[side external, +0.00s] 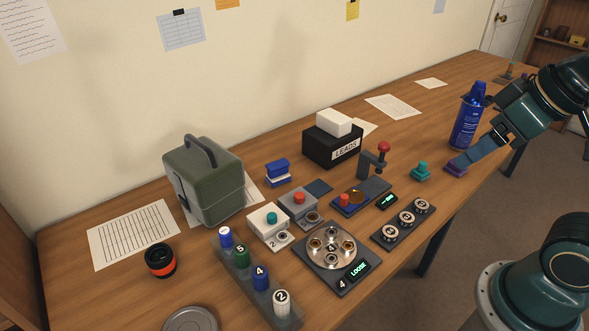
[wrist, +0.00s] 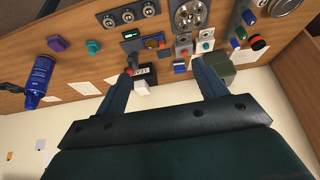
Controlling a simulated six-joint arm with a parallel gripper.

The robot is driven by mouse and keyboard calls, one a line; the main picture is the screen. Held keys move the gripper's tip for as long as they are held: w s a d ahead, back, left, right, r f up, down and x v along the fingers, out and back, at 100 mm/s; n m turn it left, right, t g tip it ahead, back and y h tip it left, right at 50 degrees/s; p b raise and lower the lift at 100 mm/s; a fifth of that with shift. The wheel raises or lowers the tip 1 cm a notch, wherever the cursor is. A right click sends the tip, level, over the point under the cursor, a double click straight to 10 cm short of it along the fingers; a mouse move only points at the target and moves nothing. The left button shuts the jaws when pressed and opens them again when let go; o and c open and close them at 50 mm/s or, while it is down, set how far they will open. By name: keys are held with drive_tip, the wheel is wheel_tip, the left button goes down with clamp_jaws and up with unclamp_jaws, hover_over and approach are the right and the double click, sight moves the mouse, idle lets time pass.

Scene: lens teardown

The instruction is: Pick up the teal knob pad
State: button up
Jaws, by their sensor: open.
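Nothing hides the pad.
A purple pad (side external: 456,169) lies right of the teal pad, partly behind my fingers in the side view. A blue spray can (side external: 467,118) stands behind. A red-knobbed lever fixture (side external: 373,160), a three-dial panel (side external: 403,226) and the LEADS box (side external: 333,146) are left of the pad.

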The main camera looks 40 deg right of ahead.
drive_tip(key=w+d+m+g, duration=0.2)
drive_tip(key=w+d+m, duration=0.3)
drive_tip(key=w, duration=0.3)
drive_tip(key=m+g, duration=0.4)
drive_tip(key=m, duration=0.9)
hover_over(424, 164)
wheel_tip(424, 164, down, 17)
drive_tip(key=shift+d+f, duration=0.15)
drive_tip(key=shift+f, duration=0.1)
drive_tip(key=shift+f, duration=4.2)
